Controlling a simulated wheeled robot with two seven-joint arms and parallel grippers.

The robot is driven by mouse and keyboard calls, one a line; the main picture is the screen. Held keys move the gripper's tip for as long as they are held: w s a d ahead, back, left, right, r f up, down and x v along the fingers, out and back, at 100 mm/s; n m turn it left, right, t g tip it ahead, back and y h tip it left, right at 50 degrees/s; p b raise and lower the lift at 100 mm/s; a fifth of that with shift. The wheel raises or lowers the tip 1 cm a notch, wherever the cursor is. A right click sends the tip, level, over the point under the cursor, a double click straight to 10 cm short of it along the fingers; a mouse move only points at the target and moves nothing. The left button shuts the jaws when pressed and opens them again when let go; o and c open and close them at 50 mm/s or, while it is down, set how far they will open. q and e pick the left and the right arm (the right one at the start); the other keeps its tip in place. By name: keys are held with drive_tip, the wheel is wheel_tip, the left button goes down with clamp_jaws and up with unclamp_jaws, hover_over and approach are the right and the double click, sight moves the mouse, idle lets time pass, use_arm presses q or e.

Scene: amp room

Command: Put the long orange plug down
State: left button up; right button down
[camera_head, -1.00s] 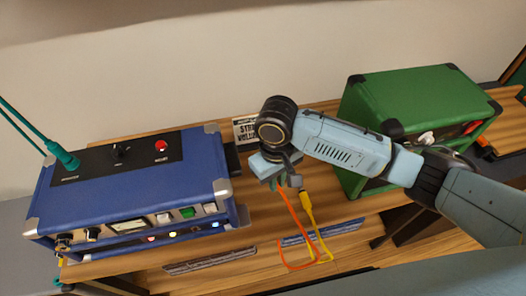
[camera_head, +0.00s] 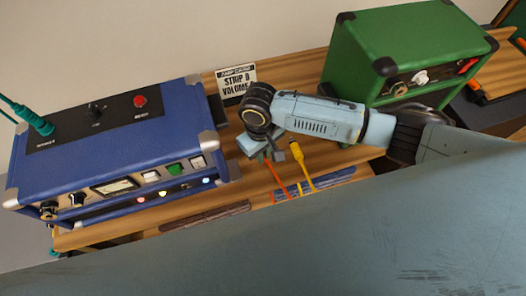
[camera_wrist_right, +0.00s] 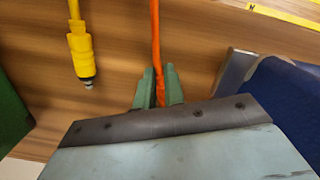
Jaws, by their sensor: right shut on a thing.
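The orange plug is mostly hidden in the jaws of my right gripper (camera_head: 268,155). Its orange cable (camera_head: 277,180) hangs down from there in the head view. In the right wrist view the green fingers (camera_wrist_right: 158,88) are shut around the plug's end, and the orange cable (camera_wrist_right: 156,40) runs away toward the top. The gripper is over the wooden bench, between the blue amp and the green amp. I cannot tell whether the plug touches the wood. My left gripper is not in view.
A yellow plug (camera_wrist_right: 82,55) lies beside the orange one, apart from my fingers. The blue amp (camera_head: 115,140) stands left, the green amp (camera_head: 400,60) right. Bare wooden bench (camera_head: 240,180) shows around the gripper.

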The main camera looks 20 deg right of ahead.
drive_tip(key=c, duration=1.7)
unclamp_jaws()
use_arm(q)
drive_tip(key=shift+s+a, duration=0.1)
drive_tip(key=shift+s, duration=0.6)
use_arm(e)
drive_tip(key=o, duration=0.4)
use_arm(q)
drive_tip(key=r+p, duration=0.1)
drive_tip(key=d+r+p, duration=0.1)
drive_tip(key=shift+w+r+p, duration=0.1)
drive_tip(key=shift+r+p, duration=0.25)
use_arm(e)
wheel_tip(320, 180, up, 12)
drive_tip(key=shift+w+a, duration=0.2)
drive_tip(key=shift+w, duration=0.2)
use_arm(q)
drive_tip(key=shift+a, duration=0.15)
